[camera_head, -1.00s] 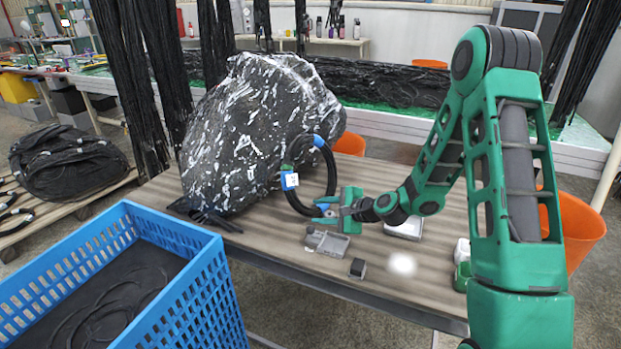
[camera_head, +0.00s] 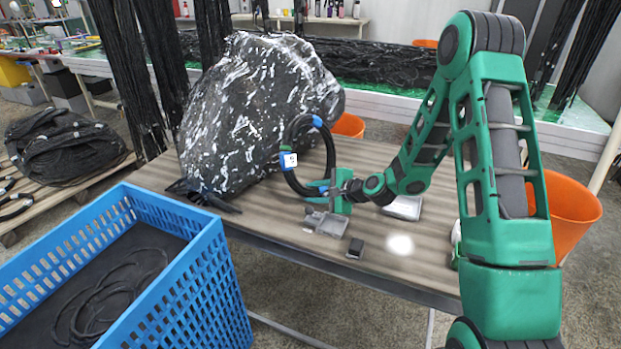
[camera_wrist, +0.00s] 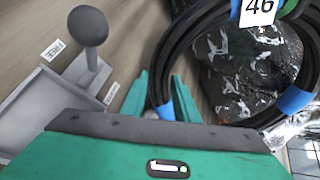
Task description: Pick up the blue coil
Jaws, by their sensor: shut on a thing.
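The blue coil is a ring of black hose with blue tape bands (camera_head: 292,180) and a white tag. It stands upright above the table, in front of the large dark bag. My gripper (camera_head: 327,191) holds its lower right part from the right. In the wrist view, the coil (camera_wrist: 291,99) shows a tag reading 46, and its hose passes between the green fingers of my gripper (camera_wrist: 160,97). The fingers are closed around it. I cannot tell whether the coil's bottom touches the table.
The dark bag with white scraps (camera_head: 258,110) stands close behind the coil. A blue crate (camera_head: 215,270) is at front left. Orange bins stand behind and at right.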

